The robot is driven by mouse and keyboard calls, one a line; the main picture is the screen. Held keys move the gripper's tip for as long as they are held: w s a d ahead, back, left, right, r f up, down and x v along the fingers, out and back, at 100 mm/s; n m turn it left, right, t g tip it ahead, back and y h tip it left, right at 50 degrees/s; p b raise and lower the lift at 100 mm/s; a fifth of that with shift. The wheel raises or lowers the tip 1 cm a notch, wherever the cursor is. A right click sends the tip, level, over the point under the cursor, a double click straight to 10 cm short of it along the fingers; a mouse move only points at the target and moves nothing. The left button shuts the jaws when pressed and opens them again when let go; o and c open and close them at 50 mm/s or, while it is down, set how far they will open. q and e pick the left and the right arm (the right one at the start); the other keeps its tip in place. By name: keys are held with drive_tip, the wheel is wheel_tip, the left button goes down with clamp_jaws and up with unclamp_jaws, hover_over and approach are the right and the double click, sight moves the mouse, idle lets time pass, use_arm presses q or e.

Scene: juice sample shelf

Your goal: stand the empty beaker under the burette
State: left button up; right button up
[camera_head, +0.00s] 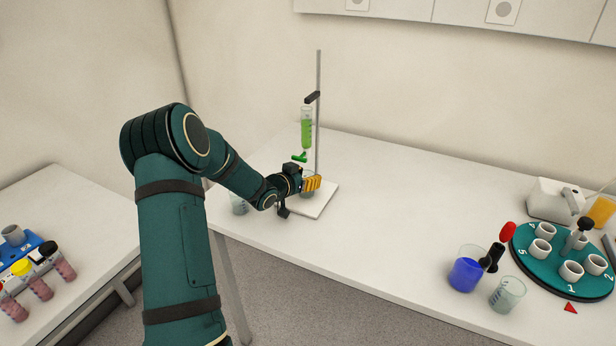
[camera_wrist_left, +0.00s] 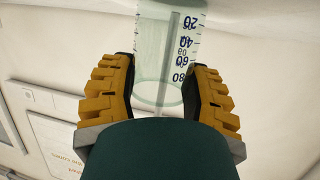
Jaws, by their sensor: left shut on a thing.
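The burette (camera_head: 306,130) holds green liquid and is clamped upright on a metal stand (camera_head: 318,75) with a white base plate (camera_head: 322,206). A green stopcock (camera_head: 299,158) is at its lower end. My left gripper (camera_head: 312,184) is just below the burette, over the base plate. It is shut on a clear beaker (camera_wrist_left: 160,50), whose scale marks show in the left wrist view between the two yellow-padded fingers (camera_wrist_left: 168,92). No liquid shows in it. In the head view the fingers hide most of this beaker, and I cannot tell whether it touches the plate. My right gripper is not in view.
Another clear beaker (camera_head: 239,206) stands by the bench's left edge, partly behind my arm. At right are a blue-filled beaker (camera_head: 466,275), a pale beaker (camera_head: 507,295) and a teal carousel (camera_head: 530,262) with several cups. The middle of the bench (camera_head: 400,210) is clear.

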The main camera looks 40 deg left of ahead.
use_arm(q)
drive_tip(key=o, duration=1.1)
drive_tip(key=shift+d+r, duration=0.1)
drive_tip(key=p+v, duration=0.1)
drive_tip(key=v, duration=1.1)
drive_tip(key=shift+p, duration=0.3)
